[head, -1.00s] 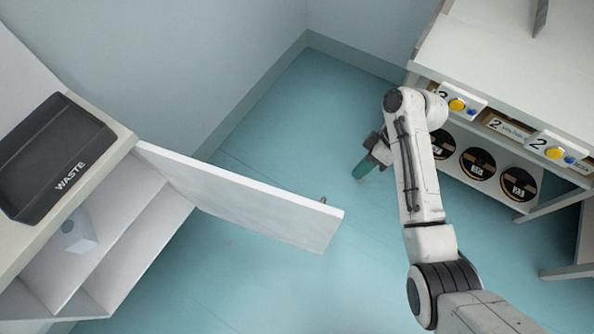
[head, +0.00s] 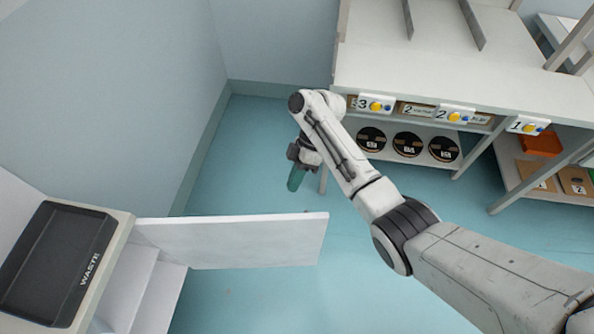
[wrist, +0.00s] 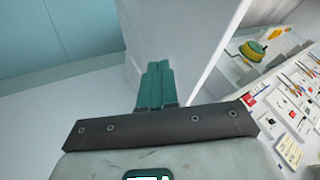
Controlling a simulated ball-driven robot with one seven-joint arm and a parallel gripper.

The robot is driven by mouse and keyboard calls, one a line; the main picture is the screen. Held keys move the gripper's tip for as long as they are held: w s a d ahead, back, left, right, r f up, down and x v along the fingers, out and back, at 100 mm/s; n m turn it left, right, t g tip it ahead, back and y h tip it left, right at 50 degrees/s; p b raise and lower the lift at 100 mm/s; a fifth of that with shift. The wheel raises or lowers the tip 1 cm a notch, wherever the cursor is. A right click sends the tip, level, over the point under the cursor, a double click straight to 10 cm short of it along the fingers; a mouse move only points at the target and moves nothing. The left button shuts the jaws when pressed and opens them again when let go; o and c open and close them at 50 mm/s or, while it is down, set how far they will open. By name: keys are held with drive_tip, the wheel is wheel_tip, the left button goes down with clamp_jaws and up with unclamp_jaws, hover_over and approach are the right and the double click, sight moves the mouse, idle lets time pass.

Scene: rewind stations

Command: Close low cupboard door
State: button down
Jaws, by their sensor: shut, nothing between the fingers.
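The white low cupboard door (head: 235,241) stands wide open, reaching right from the cupboard (head: 122,275) under the waste bin. Its free end is near the middle of the head view. My gripper (head: 294,183) hangs beyond the door's far face in the picture, above its free end, with a visible gap. Its green fingers (wrist: 155,85) are together with nothing between them. In the wrist view they overlap a white upright surface; I cannot tell whether this is the door. The cupboard's inside shelves are partly hidden behind the door.
A black waste bin (head: 58,262) is set in the cupboard top. A white bench (head: 440,75) with numbered stations and dark spools (head: 407,145) stands at the right. Blue floor (head: 270,125) lies clear between wall and bench. An orange item (head: 541,146) sits on a far shelf.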

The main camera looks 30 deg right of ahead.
drive_tip(key=s+a+f+p, duration=0.2)
drive_tip(key=s+a+f, duration=0.1)
drive_tip(key=s+a, duration=0.1)
drive_tip(key=shift+s+f+p, duration=0.3)
drive_tip(key=shift+s+f, duration=0.05)
drive_tip(key=shift+s, duration=0.1)
